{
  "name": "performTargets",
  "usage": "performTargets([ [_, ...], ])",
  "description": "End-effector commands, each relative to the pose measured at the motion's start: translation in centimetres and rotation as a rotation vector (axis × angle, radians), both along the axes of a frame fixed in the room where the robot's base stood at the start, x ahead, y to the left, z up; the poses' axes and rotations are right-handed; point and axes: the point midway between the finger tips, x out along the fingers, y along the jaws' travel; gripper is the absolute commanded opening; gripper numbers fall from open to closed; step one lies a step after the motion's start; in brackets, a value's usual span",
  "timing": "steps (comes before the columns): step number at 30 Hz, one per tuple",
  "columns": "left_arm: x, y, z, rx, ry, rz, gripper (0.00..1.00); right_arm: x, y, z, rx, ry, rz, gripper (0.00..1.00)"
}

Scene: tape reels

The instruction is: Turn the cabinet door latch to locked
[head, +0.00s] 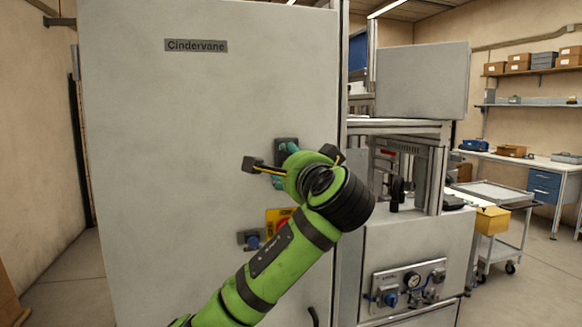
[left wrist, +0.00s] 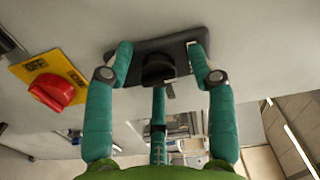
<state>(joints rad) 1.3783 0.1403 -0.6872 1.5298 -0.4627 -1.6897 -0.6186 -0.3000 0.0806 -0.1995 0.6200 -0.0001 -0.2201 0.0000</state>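The cabinet door (head: 200,120) is a large grey panel, shut, with a "Cindervane" label. The latch (head: 287,143) is a dark plate near the door's right edge, mostly hidden by my left gripper (head: 283,163). In the left wrist view the latch (left wrist: 157,70) shows as a black plate with a round black knob and a small tab below it. My left gripper (left wrist: 158,62) has its teal fingers spread around the knob, two at the sides and one below. I see gaps between the fingers and the knob; whether the tips touch the plate I cannot tell. My right gripper is out of view.
A red rotary switch on a yellow plate (left wrist: 57,88) sits close beside the latch. To the right stand a machine with a gauge panel (head: 408,285) and a cart (head: 495,245).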

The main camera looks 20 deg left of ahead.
Motion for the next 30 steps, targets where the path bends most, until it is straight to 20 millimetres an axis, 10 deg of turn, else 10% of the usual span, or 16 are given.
performTargets([
  [30,-9.9,-6.7,-0.1,0.000,0.002,0.000,0.56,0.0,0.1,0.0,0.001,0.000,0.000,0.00],
])
